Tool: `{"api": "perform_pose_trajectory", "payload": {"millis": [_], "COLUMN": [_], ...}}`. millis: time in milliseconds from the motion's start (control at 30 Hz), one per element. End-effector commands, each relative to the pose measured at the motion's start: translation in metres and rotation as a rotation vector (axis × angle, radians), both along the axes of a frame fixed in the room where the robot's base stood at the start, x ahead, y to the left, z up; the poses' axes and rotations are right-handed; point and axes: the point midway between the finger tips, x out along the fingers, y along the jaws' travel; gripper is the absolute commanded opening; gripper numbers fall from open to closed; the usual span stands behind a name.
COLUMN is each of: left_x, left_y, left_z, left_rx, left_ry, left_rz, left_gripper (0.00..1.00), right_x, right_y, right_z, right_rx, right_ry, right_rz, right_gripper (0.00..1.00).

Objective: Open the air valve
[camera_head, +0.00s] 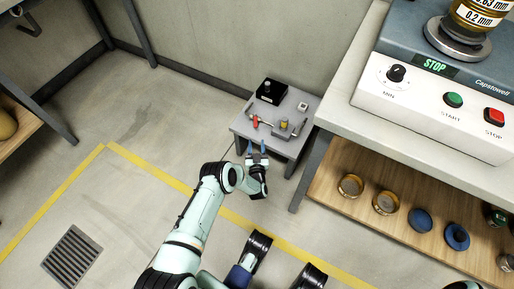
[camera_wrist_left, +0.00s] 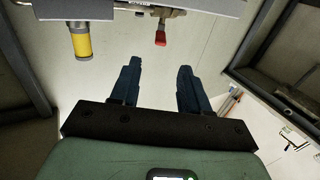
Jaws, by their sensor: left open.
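A small valve with a red handle (camera_head: 255,121) sits on a low grey stand (camera_head: 240,128) against the wall. A thin metal pipe runs from it to a yellow-marked fitting. In the left wrist view the red handle (camera_wrist_left: 160,39) hangs from a brass-coloured body at the top edge, beyond the fingertips. My left gripper (camera_head: 256,146) is at the front edge of the stand, its blue fingers pointing towards the valve. It also shows in the left wrist view (camera_wrist_left: 157,68), with its fingers apart and nothing between them.
A black box (camera_head: 271,92) and a small pale block (camera_head: 302,106) are on the stand. A yellow cylinder (camera_wrist_left: 81,43) hangs left of the valve in the wrist view. A workbench (camera_head: 348,118) with a control unit (camera_head: 430,115) stands close on the right. The floor at left is mostly clear.

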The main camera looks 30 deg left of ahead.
Motion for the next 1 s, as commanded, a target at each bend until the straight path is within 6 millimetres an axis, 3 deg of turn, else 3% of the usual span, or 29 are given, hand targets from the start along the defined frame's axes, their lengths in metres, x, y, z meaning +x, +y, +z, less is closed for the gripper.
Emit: {"api": "perform_pose_trajectory", "payload": {"millis": [533,567,667,700,733,867,967,1000], "left_x": [0.002,0.002,0.001,-0.001,-0.004,-0.035,-0.088,-0.114], "left_y": [0.003,0.003,0.001,-0.002,-0.006,-0.030,-0.055,-0.065], "left_z": [0.001,0.001,-0.003,-0.008,-0.014,-0.051,-0.082,-0.091], "left_rx": [0.000,0.000,-0.015,-0.034,-0.055,-0.204,-0.365,-0.429], "left_ry": [-0.001,-0.001,0.019,0.046,0.073,0.283,0.515,0.610], "left_rz": [-0.001,-0.001,-0.014,-0.031,-0.047,-0.150,-0.224,-0.242], "left_gripper": [0.46,0.39,0.07,0.00,0.00,0.00,0.00,0.00], "right_x": [-0.005,-0.005,-0.005,-0.005,-0.005,-0.005,-0.005,-0.005], "right_y": [0.000,0.000,0.000,0.000,0.000,0.000,0.000,0.000], "right_z": [-0.002,-0.002,-0.002,-0.002,-0.002,-0.002,-0.002,-0.002], "right_rx": [0.002,0.002,0.001,0.001,0.001,0.001,0.001,0.001], "right_ry": [0.017,0.017,0.016,0.016,0.016,0.016,0.016,0.016], "right_rz": [-0.001,-0.001,-0.001,-0.001,-0.001,-0.001,-0.001,-0.001], "right_gripper": [0.00,0.00,0.00,0.00,0.00,0.00,0.00,0.00]}}
